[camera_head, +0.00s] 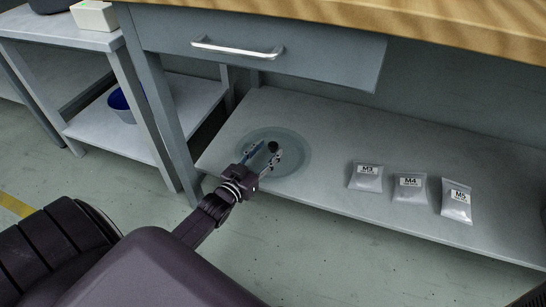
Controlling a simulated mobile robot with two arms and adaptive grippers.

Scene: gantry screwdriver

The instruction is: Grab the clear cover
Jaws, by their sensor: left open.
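The clear cover (290,162) is a round, see-through, greenish disc or dome. It lies on the left part of the grey lower shelf (330,130) under the workbench. A small dark round spot, perhaps its knob, shows near its middle. My left gripper (266,153) reaches in from the lower left, with its fingers apart over the middle of the cover, around or just beside the dark spot. Whether the fingers touch the cover, I cannot tell. The gripper hides part of the cover's near left side. My right gripper is not in view.
Three small bags marked M3 (366,178), M4 (409,188) and M5 (456,202) lie on the shelf to the right. A drawer (300,58) with a metal handle hangs above. A table leg (166,110) stands left of the cover. A blue bowl (120,101) sits on the neighbouring shelf.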

